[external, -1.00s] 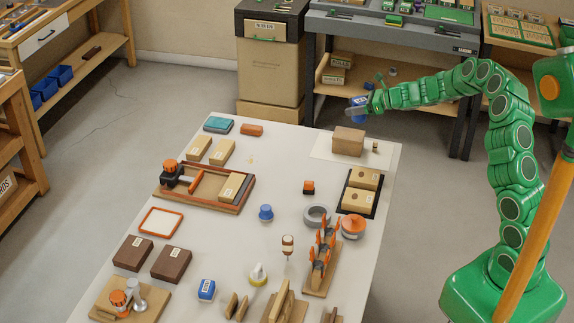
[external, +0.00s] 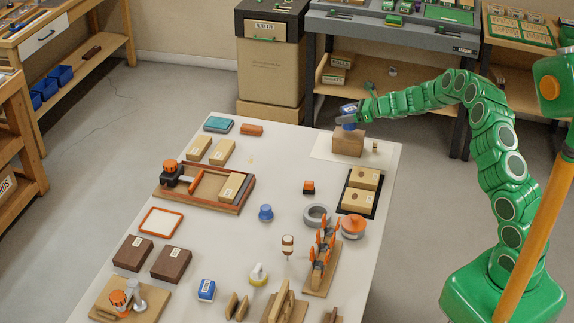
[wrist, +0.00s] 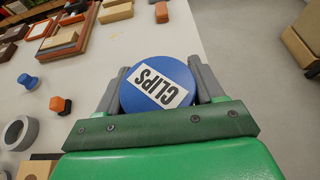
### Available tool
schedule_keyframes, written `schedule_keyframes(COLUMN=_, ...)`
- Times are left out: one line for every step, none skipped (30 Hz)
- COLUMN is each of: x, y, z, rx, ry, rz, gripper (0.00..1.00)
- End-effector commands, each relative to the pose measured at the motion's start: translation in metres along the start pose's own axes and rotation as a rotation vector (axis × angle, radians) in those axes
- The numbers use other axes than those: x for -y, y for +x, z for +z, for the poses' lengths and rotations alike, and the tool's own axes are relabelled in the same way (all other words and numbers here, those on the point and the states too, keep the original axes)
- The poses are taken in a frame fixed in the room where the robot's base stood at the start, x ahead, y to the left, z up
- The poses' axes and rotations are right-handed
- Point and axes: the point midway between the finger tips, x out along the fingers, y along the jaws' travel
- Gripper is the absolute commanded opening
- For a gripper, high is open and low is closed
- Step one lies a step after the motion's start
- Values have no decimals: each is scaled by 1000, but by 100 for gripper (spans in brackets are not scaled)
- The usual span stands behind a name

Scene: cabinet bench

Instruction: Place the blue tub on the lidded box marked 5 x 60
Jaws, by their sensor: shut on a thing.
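My gripper (external: 353,116) is shut on the blue tub (external: 348,108), a round tub with a white label. In the wrist view, the tub (wrist: 157,83) sits between the two grey fingers, its label reading CLIPS. In the external view, the tub appears at the top of a tan box (external: 348,144) on a white sheet at the far right of the table. I cannot tell whether they touch. The wrist view does not show that box; the tub and gripper may hide it. No marking 5 x 60 is readable on any box.
Two tan boxes (external: 365,179) sit on a black tray nearer the front. A small brass piece (external: 375,147) stands right of the tan box. An orange block (external: 251,129) and a teal box (external: 218,124) lie left. Bare white tabletop (external: 285,160) lies between.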

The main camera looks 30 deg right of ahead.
Motion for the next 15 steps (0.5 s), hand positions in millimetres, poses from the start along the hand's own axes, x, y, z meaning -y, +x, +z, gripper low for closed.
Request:
schedule_keyframes(x=0, y=3, z=-8, rx=-2, ry=2, rz=1, gripper=32)
schedule_keyframes(x=0, y=4, z=-12, rx=-2, ry=2, rz=0, gripper=32)
schedule_keyframes(x=0, y=6, z=-16, rx=-1, ry=3, rz=0, gripper=32)
schedule_keyframes(x=0, y=7, z=-19, rx=-1, ry=2, rz=-1, gripper=32)
schedule_keyframes(x=0, y=8, z=-21, rx=0, ry=2, rz=-1, gripper=32)
schedule_keyframes(x=0, y=9, z=-24, rx=0, ry=1, rz=-1, gripper=32)
schedule_keyframes(x=0, y=9, z=-25, rx=0, ry=1, rz=-1, gripper=32)
schedule_keyframes(x=0, y=10, z=-25, rx=0, ry=1, rz=-1, gripper=32)
schedule_keyframes(x=0, y=10, z=-25, rx=1, ry=0, rz=-1, gripper=32)
schedule_keyframes(x=0, y=10, z=-25, rx=1, ry=0, rz=-1, gripper=32)
schedule_keyframes(x=0, y=10, z=-25, rx=1, ry=0, rz=-2, gripper=32)
schedule_keyframes(x=0, y=10, z=-25, rx=1, ry=0, rz=-1, gripper=32)
schedule_keyframes(x=0, y=10, z=-25, rx=1, ry=0, rz=-1, gripper=32)
schedule_keyframes(x=0, y=10, z=-25, rx=0, ry=0, rz=-1, gripper=32)
schedule_keyframes(x=0, y=10, z=-25, rx=0, ry=0, rz=-1, gripper=32)
